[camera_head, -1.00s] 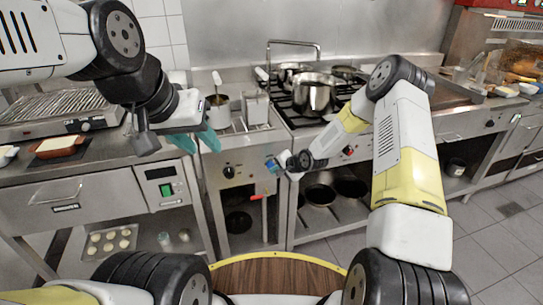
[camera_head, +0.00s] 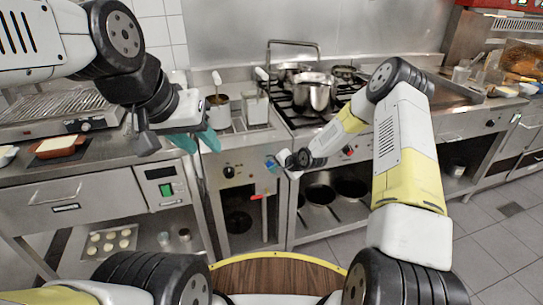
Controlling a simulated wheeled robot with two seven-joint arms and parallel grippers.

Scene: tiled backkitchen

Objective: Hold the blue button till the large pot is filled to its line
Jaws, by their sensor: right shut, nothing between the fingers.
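The large steel pot (camera_head: 316,94) stands upright on the stove at the back centre. Its water level and line cannot be made out. My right gripper (camera_head: 273,164) is shut and empty, with its tip against or very close to the stove's front panel. A small blue patch shows at this tip; I cannot tell the blue button from the fingertips there, and the gripper partly hides that spot. My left gripper (camera_head: 197,141) has its teal fingers apart and empty, above the counter edge left of the stove, away from the pot.
A steel pipe arch (camera_head: 293,43) rises behind the pot. A smaller pot (camera_head: 218,110) stands to its left, and other pans are on the burners. A red-handled item (camera_head: 264,215) hangs below the panel. A reddish dish (camera_head: 58,147) is on the left counter. Floor is free at right.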

